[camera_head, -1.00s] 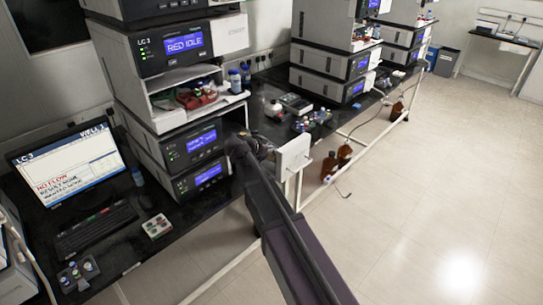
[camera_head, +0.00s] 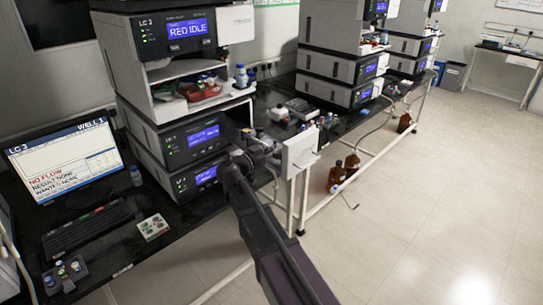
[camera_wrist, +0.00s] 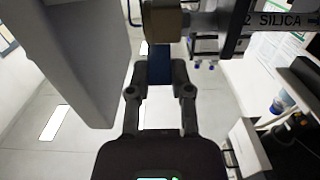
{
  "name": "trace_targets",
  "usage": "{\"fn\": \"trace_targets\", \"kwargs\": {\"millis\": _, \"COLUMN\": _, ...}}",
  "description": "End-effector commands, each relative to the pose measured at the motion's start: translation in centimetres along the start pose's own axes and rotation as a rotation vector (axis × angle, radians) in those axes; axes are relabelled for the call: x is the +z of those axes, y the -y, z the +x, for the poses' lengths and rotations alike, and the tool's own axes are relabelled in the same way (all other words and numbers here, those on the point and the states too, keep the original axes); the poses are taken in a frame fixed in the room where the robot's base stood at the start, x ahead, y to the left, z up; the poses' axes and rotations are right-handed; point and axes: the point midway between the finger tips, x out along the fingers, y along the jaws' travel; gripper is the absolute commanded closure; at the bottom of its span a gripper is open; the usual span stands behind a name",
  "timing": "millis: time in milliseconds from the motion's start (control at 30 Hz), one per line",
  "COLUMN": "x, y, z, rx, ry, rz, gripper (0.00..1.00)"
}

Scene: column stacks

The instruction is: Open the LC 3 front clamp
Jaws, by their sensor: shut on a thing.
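In the wrist view, my gripper (camera_wrist: 160,78) has its two fingers closed on a dark blue tab (camera_wrist: 159,66). I cannot tell for sure whether the tab is the front clamp's lever. Just beyond and above it are a brass-coloured fitting (camera_wrist: 161,20) and a horizontal column marked "2 SILICA" (camera_wrist: 262,19). In the head view, my gripper is beside the LC 3 stack (camera_head: 190,140), near a white panel (camera_head: 301,152) at the bench's front edge. My arm hides much of the clamp there.
A monitor (camera_head: 68,160) and keyboard (camera_head: 88,226) stand left of the stack. A red tray (camera_head: 200,92) and bottles sit on the stack's shelf. Brown bottles (camera_head: 351,162) stand low by the bench frame. The floor at right is clear.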

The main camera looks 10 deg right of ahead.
Motion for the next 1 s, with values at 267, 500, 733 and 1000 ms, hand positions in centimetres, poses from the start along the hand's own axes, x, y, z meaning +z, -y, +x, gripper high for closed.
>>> {"fn": "trace_targets", "kwargs": {"millis": 267, "x": -0.02, "y": -0.08, "z": -0.14, "rx": 0.002, "ry": -0.04, "rz": -0.001, "gripper": 1.0}}
{"fn": "trace_targets", "kwargs": {"millis": 500, "x": -0.08, "y": -0.09, "z": -0.17, "rx": 0.002, "ry": -0.041, "rz": -0.002, "gripper": 1.0}}
{"fn": "trace_targets", "kwargs": {"millis": 733, "x": -0.05, "y": -0.07, "z": -0.18, "rx": 0.001, "ry": -0.04, "rz": -0.002, "gripper": 0.37}}
{"fn": "trace_targets", "kwargs": {"millis": 1000, "x": 0.01, "y": -0.02, "z": -0.17, "rx": 0.0, "ry": -0.038, "rz": -0.001, "gripper": 0.37}}
